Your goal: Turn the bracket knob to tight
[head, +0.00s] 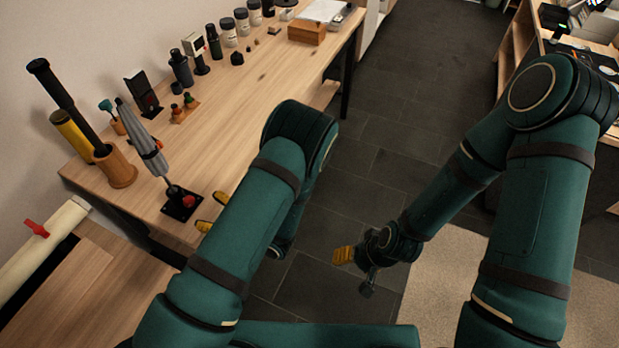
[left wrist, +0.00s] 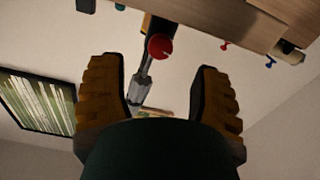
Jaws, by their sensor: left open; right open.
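The red bracket knob (head: 188,202) sits on a black bracket (head: 176,210) near the front edge of the wooden table. A grey folded tripod (head: 140,137) with a red clip rises tilted from the bracket. In the left wrist view the red knob (left wrist: 160,47) shows between the fingers, with the grey tripod (left wrist: 140,88) behind it. My left gripper (head: 212,211) is open, just right of the knob and apart from it; its yellow fingers also frame the left wrist view (left wrist: 157,75). My right gripper (head: 343,256) is open and empty over the floor.
The wooden table (head: 225,125) holds a wooden cup (head: 117,170) with a black tube, and bottles and jars along the back. A wooden box (head: 307,32) is at the far end. Dark floor (head: 375,165) lies open to the right.

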